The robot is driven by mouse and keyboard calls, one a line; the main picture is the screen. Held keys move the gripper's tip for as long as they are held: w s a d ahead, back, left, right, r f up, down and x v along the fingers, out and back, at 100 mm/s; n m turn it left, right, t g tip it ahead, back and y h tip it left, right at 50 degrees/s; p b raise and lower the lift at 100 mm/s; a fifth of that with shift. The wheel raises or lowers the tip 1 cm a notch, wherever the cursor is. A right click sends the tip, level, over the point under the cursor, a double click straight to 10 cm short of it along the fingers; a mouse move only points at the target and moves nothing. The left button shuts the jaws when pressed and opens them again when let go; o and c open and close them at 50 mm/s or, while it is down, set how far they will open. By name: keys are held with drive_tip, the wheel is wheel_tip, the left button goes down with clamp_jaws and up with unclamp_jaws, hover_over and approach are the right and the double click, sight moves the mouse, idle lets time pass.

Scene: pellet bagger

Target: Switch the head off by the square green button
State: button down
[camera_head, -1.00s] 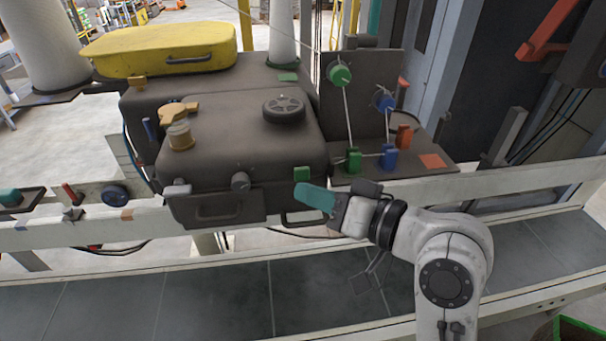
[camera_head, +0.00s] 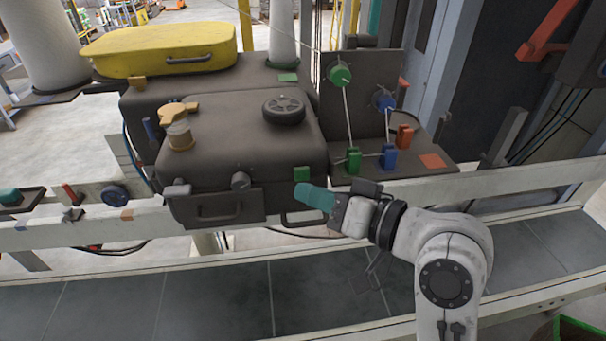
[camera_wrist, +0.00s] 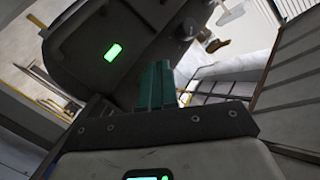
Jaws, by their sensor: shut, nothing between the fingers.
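The square green button (camera_head: 301,174) is at the lower right corner of the dark grey head (camera_head: 235,150), on its front edge. My gripper (camera_head: 300,193) has teal fingers, shut and empty. In the head view its tip is just below the button; I cannot tell whether it touches. In the wrist view the shut fingers (camera_wrist: 155,72) point up toward a dark casing. A bright green lit rectangle (camera_wrist: 113,52) is on that casing, left of and apart from the fingertips. I cannot be sure it is the same button.
A black handwheel (camera_head: 284,109) and a brass-coloured knob (camera_head: 180,136) are on top of the head. A panel with green and blue pulleys (camera_head: 340,74) stands at right. A pale rail (camera_head: 500,182) and a dark conveyor (camera_head: 215,297) run below. A yellow case (camera_head: 160,48) lies behind.

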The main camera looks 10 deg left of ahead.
drive_tip(key=shift+w, duration=0.15)
idle(0.3)
drive_tip(key=shift+w+a, duration=0.1)
drive_tip(key=shift+w, duration=0.15)
drive_tip(key=shift+w+a, duration=0.15)
drive_tip(key=shift+w, duration=0.35)
idle(0.7)
drive_tip(key=shift+s, duration=0.15)
drive_tip(key=shift+s+d+p, duration=0.3)
drive_tip(key=shift+s+p, duration=0.15)
drive_tip(key=shift+s, duration=0.35)
drive_tip(key=s+d+p, duration=0.1)
drive_tip(key=s, duration=0.4)
drive_tip(key=shift+s+d+p, duration=0.3)
drive_tip(key=shift+s, duration=0.1)
idle(2.2)
